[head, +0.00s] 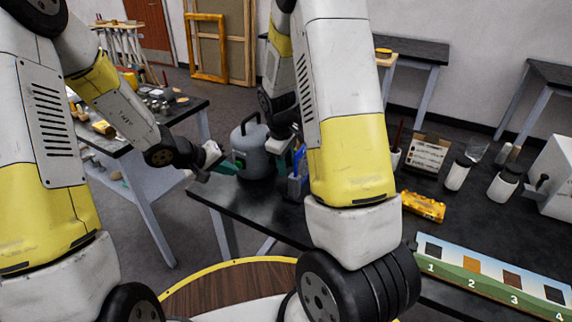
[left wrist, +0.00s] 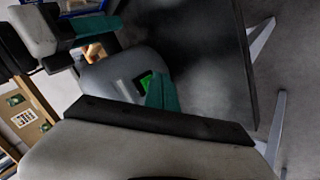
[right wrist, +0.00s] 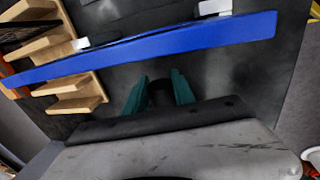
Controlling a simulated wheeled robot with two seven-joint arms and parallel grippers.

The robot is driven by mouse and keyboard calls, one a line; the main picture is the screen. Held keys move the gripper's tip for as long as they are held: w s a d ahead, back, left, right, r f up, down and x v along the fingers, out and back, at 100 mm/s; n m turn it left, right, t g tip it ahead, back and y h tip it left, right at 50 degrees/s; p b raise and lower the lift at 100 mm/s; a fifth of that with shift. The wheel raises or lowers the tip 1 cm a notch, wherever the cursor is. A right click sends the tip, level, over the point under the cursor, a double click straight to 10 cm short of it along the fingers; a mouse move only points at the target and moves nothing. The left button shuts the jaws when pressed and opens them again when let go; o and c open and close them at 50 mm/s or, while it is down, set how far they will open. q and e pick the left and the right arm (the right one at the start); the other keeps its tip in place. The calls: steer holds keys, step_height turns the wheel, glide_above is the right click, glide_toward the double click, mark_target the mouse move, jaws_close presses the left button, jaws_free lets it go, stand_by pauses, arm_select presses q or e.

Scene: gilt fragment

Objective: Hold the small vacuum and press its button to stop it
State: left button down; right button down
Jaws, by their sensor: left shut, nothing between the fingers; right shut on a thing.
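The small vacuum (head: 254,158) is a grey rounded canister with a black top handle, upright on the dark table. Its green button (left wrist: 146,80) faces my left gripper. My left gripper (head: 226,163) is shut and empty, its teal tips (left wrist: 162,93) right beside the button and partly covering it; I cannot tell whether they touch. My right gripper (head: 291,155) is at the vacuum's right side, partly hidden by my right arm.
A blue-edged holder (head: 297,186) stands close to the right gripper; its blue edge (right wrist: 150,46) crosses the right wrist view. A yellow item (head: 423,206), jars (head: 458,172) and a numbered board (head: 490,283) lie right. A cluttered table (head: 150,120) stands left.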

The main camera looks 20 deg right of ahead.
arm_select(q)
steer(key=shift+s+a, duration=2.15)
arm_select(e)
steer(key=c, duration=1)
jaws_free()
steer(key=shift+o, duration=0.2)
steer(key=shift+r, duration=0.1)
